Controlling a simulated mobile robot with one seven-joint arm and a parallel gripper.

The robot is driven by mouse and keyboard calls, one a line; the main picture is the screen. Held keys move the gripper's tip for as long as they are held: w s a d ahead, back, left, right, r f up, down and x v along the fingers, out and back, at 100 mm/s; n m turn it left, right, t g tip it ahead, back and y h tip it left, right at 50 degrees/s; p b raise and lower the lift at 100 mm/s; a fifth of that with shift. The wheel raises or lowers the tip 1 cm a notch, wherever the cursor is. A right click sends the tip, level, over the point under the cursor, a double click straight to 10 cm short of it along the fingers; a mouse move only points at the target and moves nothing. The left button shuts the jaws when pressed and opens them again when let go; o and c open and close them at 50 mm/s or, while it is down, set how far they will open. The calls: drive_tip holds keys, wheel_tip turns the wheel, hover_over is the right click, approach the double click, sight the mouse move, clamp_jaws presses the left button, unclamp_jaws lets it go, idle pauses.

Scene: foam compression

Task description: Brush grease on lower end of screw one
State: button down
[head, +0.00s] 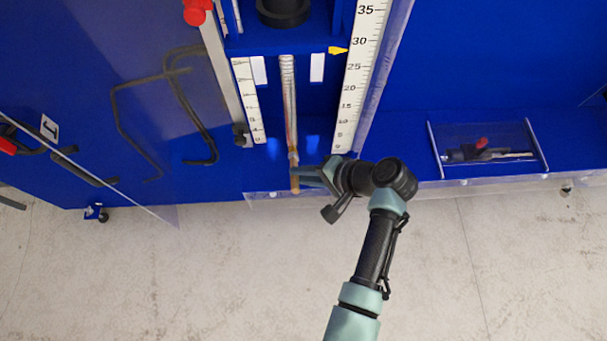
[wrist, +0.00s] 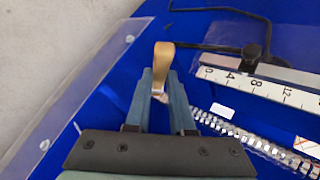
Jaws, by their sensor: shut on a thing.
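Screw one (head: 288,95) is a long silvery threaded rod standing upright in the middle of the blue frame; it shows in the wrist view (wrist: 240,133) running to the lower right. My gripper (head: 307,175) is shut on a brush with a tan wooden handle (head: 295,184), just below the screw's lower end. In the wrist view the handle (wrist: 162,62) sticks up beyond my fingertips (wrist: 161,88). The brush head lies in line with the screw's lower end. I cannot tell whether they touch, and the bristles are mostly hidden.
White rulers (head: 247,100) (head: 360,75) stand on both sides of the screw. Black bent hooks (head: 185,110) hang at the left. A clear box (head: 488,148) holding a red-and-black tool is at the right. A clear ledge (head: 420,188) runs along the front edge.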

drive_tip(key=shift+r, duration=0.1)
wheel_tip(320, 180, up, 12)
drive_tip(key=p, duration=1.2)
drive_tip(key=shift+f, duration=0.25)
wheel_tip(320, 180, down, 12)
drive_tip(key=b, duration=0.9)
drive_tip(key=shift+r, duration=0.15)
drive_tip(key=shift+s, duration=0.1)
idle(0.3)
drive_tip(key=shift+s+r+p, duration=0.1)
drive_tip(key=shift+s+p, duration=0.15)
drive_tip(key=shift+p, duration=0.2)
drive_tip(key=shift+s+p, duration=1.5)
drive_tip(key=shift+s, duration=1.15)
